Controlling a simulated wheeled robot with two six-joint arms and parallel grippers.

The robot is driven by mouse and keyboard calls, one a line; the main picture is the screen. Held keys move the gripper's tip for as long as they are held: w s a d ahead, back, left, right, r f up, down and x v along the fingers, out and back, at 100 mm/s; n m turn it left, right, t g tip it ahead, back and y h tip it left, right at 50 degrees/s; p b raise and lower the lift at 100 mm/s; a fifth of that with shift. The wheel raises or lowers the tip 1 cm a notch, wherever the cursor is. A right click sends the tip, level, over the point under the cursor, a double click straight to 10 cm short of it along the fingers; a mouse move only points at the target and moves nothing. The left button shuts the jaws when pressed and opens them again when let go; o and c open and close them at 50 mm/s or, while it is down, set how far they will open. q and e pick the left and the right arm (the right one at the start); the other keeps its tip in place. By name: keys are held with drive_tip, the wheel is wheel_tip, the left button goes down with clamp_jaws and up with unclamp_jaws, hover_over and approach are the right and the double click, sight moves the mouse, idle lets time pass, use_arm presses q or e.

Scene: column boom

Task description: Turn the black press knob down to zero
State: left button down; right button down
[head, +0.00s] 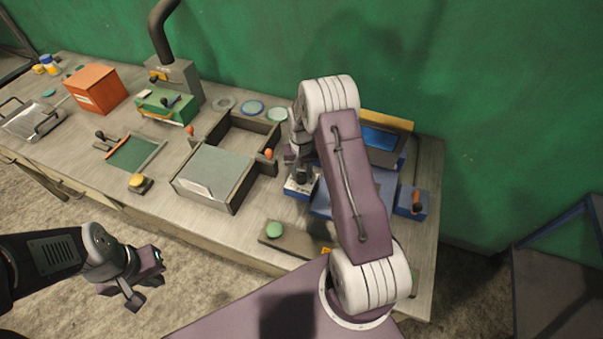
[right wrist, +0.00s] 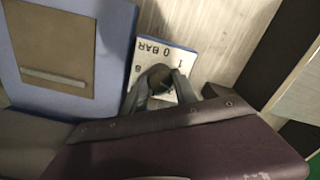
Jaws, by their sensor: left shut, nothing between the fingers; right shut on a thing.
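The black press knob (right wrist: 160,78) sits on a white dial plate (right wrist: 165,54) in the right wrist view. The plate carries upside-down print that reads "0 BAR" and some digits. My right gripper (right wrist: 163,88) is shut on the knob, with a finger on either side of it. In the head view the dial plate (head: 297,188) shows at the blue press's left front corner, and my right arm hides much of the press. The knob's pointer cannot be made out. My left gripper (head: 137,292) is shut and empty, in front of the bench and away from the knob.
The blue press (head: 385,188) has a blue box with an orange-topped lever (head: 417,200) at its right. A board with a green button (head: 274,230) lies in front. An orange box (head: 97,88) is at the far left.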

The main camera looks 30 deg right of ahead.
drive_tip(key=n, duration=0.5)
drive_tip(key=shift+n, duration=0.3)
drive_tip(key=n, duration=0.5)
drive_tip(key=shift+w+r, duration=0.1)
drive_tip(key=n, duration=0.5)
drive_tip(key=shift+n, duration=0.4)
drive_tip(key=shift+n+b, duration=0.3)
drive_tip(key=shift+n, duration=2)
drive_tip(key=c, duration=1)
unclamp_jaws()
drive_tip(key=shift+o, duration=0.2)
